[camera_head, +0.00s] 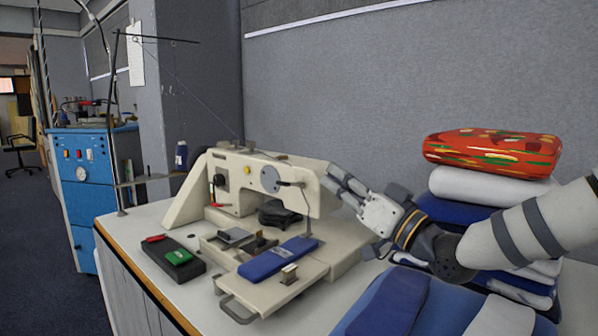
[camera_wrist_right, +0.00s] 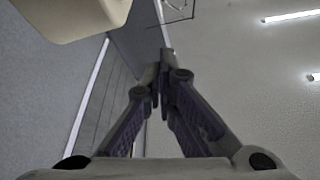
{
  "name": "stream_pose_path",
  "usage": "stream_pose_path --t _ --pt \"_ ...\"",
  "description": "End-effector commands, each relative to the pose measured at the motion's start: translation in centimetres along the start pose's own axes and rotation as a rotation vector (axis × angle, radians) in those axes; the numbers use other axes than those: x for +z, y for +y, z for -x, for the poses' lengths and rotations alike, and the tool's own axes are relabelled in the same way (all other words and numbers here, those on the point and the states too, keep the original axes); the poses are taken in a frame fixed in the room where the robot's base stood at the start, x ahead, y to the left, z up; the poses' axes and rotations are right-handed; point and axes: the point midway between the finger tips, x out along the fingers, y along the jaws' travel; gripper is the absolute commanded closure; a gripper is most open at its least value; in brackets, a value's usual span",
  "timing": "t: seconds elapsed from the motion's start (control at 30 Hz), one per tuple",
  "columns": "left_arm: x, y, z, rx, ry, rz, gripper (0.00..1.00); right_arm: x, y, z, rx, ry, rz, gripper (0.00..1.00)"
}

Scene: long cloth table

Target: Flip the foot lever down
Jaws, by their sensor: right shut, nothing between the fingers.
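The cream sewing machine (camera_head: 215,185) stands on the long table. A round grey disc (camera_head: 270,179) is on the front of its head, with a small dark lever (camera_head: 291,184) pointing right from it. I cannot tell for sure that this is the foot lever. My right gripper (camera_head: 331,174) is shut and empty at the right end of the machine's head, its fingers pointing up and left. In the right wrist view its fingertips (camera_wrist_right: 163,76) are together, and part of the cream machine (camera_wrist_right: 75,14) shows at top left. My left gripper is not in view.
A blue cloth piece (camera_head: 275,259) lies on the machine bed. A black box with a green item (camera_head: 178,257) is left of it. Folded cloths (camera_head: 480,187) with a red patterned one (camera_head: 493,152) on top are stacked at the right. A blue cabinet (camera_head: 88,190) stands behind left.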

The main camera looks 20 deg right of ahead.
Motion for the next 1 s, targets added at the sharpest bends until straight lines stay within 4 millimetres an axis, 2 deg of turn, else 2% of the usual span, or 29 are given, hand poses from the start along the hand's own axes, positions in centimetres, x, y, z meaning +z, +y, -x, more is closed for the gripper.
stream_pose_path --t 0.23,0.33,0.77,0.83,1.0 --pt "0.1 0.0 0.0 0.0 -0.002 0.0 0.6 0.0 0.0 -0.2 0.0 -0.001 0.001 1.0" --pt "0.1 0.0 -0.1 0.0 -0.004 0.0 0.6 0.1 0.0 -1.2 -0.001 -0.003 0.002 1.0" --pt "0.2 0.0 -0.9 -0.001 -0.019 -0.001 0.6 0.3 0.0 -10.3 0.0 -0.002 0.0 1.0" --pt "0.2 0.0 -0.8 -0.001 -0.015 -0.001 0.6 1.6 0.0 -9.5 0.002 -0.005 -0.004 1.0" --pt "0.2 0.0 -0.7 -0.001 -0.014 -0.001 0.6 3.3 0.0 -8.9 0.0 -0.001 -0.003 1.0"
